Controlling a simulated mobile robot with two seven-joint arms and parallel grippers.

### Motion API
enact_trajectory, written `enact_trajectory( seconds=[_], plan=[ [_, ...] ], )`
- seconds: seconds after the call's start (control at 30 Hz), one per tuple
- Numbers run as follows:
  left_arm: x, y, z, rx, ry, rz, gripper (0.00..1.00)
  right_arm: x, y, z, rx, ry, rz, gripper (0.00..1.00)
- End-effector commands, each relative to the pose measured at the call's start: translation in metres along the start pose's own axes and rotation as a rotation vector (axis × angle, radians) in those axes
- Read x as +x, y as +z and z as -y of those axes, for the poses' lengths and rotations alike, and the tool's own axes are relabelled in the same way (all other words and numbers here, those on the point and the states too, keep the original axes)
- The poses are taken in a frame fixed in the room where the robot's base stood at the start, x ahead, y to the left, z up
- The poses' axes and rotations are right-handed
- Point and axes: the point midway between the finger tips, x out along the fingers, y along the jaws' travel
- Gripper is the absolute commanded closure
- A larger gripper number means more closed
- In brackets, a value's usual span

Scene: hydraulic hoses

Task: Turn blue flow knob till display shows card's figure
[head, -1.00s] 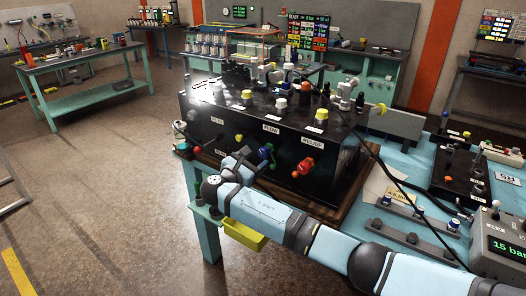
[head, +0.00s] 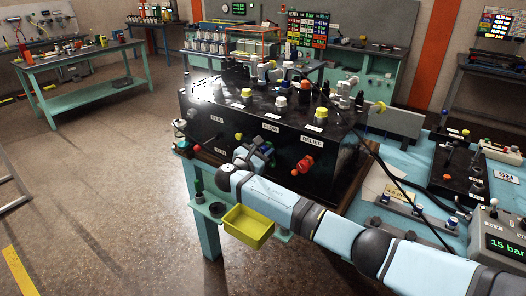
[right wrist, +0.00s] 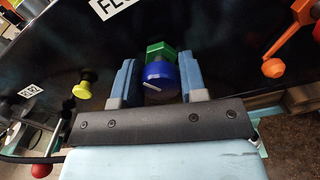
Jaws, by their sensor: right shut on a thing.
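The blue flow knob (right wrist: 159,74), with a white pointer mark and a green collar behind it, sits on the black panel below the FLOW label. My right gripper (right wrist: 161,83) is shut on it, one blue-grey finger on each side. In the head view, my right gripper (head: 258,150) is at the panel front and mostly hides the knob. A grey display box (head: 504,244) at the lower right reads 15 bar in green. A card (head: 397,194) lies on the blue bench; its figure is too small to read surely. My left gripper is not in view.
A red-orange relief knob (head: 303,165) sticks out to the right of the flow knob. A small yellow knob (right wrist: 85,86) is to its left in the wrist view. A yellow bin (head: 248,226) hangs below my right arm. Black cables run down the panel's right side.

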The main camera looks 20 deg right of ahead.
Motion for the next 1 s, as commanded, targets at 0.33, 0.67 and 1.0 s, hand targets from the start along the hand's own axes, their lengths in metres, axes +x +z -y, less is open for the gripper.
enact_trajectory(
  seconds=[0.33, 0.67, 1.0],
  plan=[
    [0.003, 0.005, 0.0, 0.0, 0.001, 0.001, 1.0, -0.001, -0.002, 0.001, 0.073, 0.0, -0.002, 0.85],
    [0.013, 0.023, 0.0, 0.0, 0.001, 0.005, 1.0, -0.001, -0.004, 0.002, 0.328, -0.001, -0.002, 0.85],
    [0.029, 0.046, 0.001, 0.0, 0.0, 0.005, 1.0, -0.001, -0.006, 0.003, 0.652, -0.001, -0.002, 0.85]
  ],
)
